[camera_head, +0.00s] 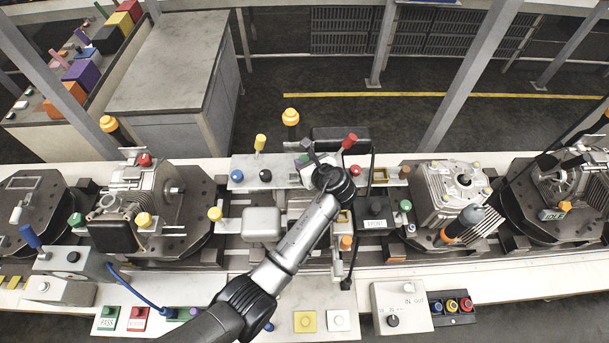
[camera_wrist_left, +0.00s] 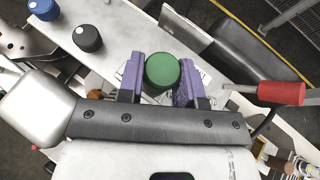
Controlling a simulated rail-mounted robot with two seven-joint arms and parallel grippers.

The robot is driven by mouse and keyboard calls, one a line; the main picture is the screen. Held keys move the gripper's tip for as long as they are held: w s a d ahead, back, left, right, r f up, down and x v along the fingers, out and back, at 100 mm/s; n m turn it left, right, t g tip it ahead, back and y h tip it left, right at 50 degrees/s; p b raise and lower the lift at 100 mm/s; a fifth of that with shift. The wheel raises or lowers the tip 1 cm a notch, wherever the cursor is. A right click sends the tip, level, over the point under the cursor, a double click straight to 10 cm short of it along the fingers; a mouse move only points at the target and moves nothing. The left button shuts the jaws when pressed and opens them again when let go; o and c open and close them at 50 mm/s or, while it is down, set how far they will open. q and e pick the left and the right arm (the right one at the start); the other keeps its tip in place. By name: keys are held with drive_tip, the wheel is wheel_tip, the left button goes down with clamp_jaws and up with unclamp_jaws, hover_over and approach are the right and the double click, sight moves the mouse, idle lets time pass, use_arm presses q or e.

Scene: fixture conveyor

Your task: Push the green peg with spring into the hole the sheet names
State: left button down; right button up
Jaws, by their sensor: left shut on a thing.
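My left gripper (camera_head: 308,158) is over the grey plate (camera_head: 240,181) at the middle of the line. In the left wrist view its two purple fingers (camera_wrist_left: 160,80) are shut on the green peg (camera_wrist_left: 163,72), whose round green top faces the camera. The spring and the lower end of the peg are hidden under that top. The hand covers the spot below, so I cannot tell whether the peg is in a hole. I cannot make out a readable sheet. My right gripper is not in view.
A blue knob (camera_head: 237,175) and a black knob (camera_head: 265,174) stand on the plate to the left. A yellow-handled lever (camera_head: 260,143) and a red-handled lever (camera_head: 349,141) rise behind. Engine-like units sit on both sides, the left one with a grey finned housing (camera_head: 137,190).

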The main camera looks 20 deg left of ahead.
use_arm(q)
drive_tip(key=shift+f, duration=0.65)
drive_tip(key=shift+f, duration=0.1)
drive_tip(key=shift+f, duration=0.35)
idle(0.6)
drive_tip(key=c, duration=0.7)
unclamp_jaws()
drive_tip(key=shift+r, duration=0.15)
